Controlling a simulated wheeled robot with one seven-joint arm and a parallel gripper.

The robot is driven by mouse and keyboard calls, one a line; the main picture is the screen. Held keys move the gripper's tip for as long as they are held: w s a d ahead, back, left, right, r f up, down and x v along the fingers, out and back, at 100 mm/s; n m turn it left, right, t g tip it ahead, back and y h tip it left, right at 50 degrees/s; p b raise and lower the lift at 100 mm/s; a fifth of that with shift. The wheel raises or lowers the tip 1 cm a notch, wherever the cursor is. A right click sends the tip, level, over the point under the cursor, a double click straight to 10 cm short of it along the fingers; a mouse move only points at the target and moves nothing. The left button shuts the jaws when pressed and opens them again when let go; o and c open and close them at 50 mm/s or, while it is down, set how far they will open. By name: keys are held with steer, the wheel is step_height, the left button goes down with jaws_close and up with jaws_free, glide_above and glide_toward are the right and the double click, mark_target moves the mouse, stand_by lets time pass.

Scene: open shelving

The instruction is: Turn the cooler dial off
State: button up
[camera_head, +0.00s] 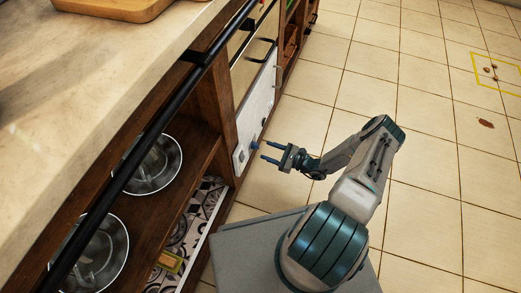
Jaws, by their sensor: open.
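The cooler's pale front panel (258,108) is set in the wooden shelving, left of my gripper. A small bluish round knob (254,145), which looks like the dial, sits low on this panel. Its setting is too small to read. My gripper (265,150) is open and empty, with its two blue fingers pointing left toward the knob. The fingertips are close to the knob; I cannot tell whether they touch it. A small pale square (240,156) with a dark mark is at the panel's lower corner.
A stone counter (70,80) with a long black rail (150,130) runs above the shelving. Steel pots (160,165) stand on the wooden shelf. A wooden board (125,8) lies on the counter. The tiled floor (330,80) at right is mostly clear.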

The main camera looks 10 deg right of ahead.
mark_target(256, 146)
steer(key=shift+b+x, duration=0.4)
steer(key=shift+x, duration=1.8)
steer(key=c, duration=1)
steer(key=shift+o, duration=0.2)
